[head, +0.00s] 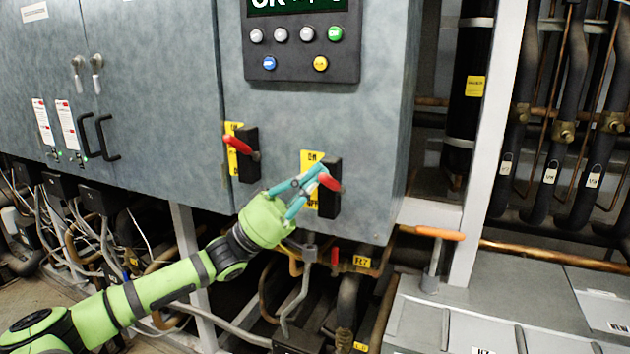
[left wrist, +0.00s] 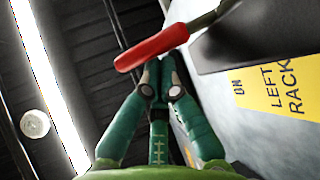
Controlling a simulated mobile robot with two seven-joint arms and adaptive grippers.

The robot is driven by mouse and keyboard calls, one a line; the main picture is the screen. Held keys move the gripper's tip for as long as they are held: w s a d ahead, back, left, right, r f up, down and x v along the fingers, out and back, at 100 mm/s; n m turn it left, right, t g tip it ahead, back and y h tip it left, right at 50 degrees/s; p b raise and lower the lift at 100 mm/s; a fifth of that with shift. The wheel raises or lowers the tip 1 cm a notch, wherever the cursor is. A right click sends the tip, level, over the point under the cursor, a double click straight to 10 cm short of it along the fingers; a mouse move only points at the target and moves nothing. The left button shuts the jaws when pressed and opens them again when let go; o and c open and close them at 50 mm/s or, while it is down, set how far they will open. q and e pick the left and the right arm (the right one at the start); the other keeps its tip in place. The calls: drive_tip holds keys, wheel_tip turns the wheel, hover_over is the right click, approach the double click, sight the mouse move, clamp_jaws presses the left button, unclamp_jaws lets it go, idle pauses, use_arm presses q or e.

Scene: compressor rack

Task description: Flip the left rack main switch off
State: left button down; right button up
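Two red-handled switches on black boxes sit low on the grey cabinet front. The right-hand one in the head view is the left rack main switch (head: 331,183); the wrist view shows its red handle (left wrist: 152,47) beside a yellow label (left wrist: 275,90) reading "ON" and "LEFT RACK". Its handle sticks out toward the picture's left, slightly raised. My left gripper (head: 323,173) is at this handle, its teal fingers drawn nearly together. In the left wrist view the handle crosses in front of the fingertips (left wrist: 162,72), not clearly between them; contact is unclear. My right gripper is out of view.
A second red-handled switch (head: 241,146) is to the left, with its own yellow label. A button panel (head: 302,45) is above. Pipes and an orange-handled valve (head: 432,233) lie below and right. The cabinet face between the switches and panel is clear.

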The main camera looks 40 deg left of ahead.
use_arm(q)
wheel_tip(320, 180, down, 7)
drive_tip(key=m+g+h+b, duration=0.7)
drive_tip(key=m+g+b, duration=0.6)
drive_tip(key=m+g, duration=0.7)
drive_tip(key=shift+s+d+m, duration=0.2)
drive_tip(key=shift+m, duration=0.6)
drive_tip(key=shift+f, duration=0.1)
drive_tip(key=shift+a, duration=0.1)
drive_tip(key=v, duration=1.2)
drive_tip(key=shift+f, duration=0.1)
